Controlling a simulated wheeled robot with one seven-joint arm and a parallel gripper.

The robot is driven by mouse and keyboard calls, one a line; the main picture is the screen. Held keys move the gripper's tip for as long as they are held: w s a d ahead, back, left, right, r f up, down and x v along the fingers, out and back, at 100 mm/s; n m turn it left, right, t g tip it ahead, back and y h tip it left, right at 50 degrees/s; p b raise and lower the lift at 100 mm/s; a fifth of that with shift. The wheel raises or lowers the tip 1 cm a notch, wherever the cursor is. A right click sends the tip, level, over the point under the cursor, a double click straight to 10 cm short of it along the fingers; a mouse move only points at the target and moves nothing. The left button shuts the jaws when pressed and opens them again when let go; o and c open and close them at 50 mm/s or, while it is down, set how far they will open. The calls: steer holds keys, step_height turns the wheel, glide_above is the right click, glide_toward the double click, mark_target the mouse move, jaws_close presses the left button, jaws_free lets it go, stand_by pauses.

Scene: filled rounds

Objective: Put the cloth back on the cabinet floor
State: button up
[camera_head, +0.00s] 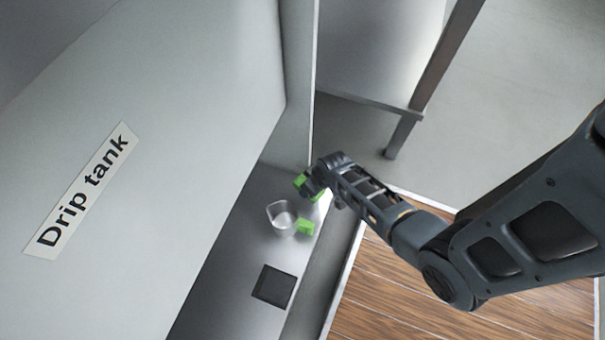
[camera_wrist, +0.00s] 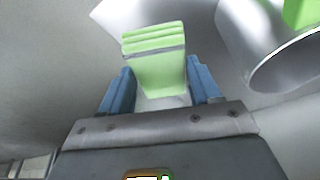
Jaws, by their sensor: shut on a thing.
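My gripper (camera_wrist: 158,78) is shut on a light green, folded, layered piece that looks like the cloth (camera_wrist: 155,42), held between its blue fingers. In the head view my gripper (camera_head: 312,186) reaches in from the right, with the green cloth (camera_head: 301,182) at its tip, above the grey cabinet floor (camera_head: 245,255). Whether the cloth touches the floor cannot be told. Part of it is hidden by my gripper.
A metal cup (camera_head: 282,217) stands close by, also at upper right in the wrist view (camera_wrist: 285,60). A second green block (camera_head: 306,227) is beside it. A dark square (camera_head: 273,286) lies nearer. The "Drip tank" panel (camera_head: 190,120) rises at left.

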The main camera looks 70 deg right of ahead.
steer(key=w+f, duration=0.1)
steer(key=w, duration=0.1)
steer(key=shift+w+a+f+b, duration=0.1)
steer(key=shift+w+f+b, duration=0.25)
steer(key=shift+f+b, duration=0.05)
step_height(320, 180, down, 4)
steer(key=b, duration=0.2)
steer(key=shift+b, duration=0.3)
steer(key=shift+r, duration=0.1)
steer(key=o, duration=1.4)
